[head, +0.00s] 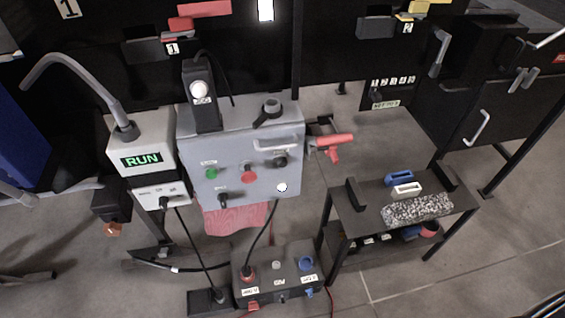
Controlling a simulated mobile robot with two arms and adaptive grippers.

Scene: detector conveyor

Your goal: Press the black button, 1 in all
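A light grey control panel (262,141) stands left of the middle in the head view. On its front are a green button (211,174), a red button (249,176), a round black control (280,161) at the right under a label, a small black control (223,198) at the lower left and a white round spot (282,187). The black controls are too small to tell whether each is a push button, knob or switch. Neither of my grippers shows in this view.
A box with a green RUN display (141,160) stands left of the panel. A dark box with red and blue connectors (278,267) lies on the floor below. A red-handled tool (334,143) juts out at the panel's right. A black table (345,212) stands farther right.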

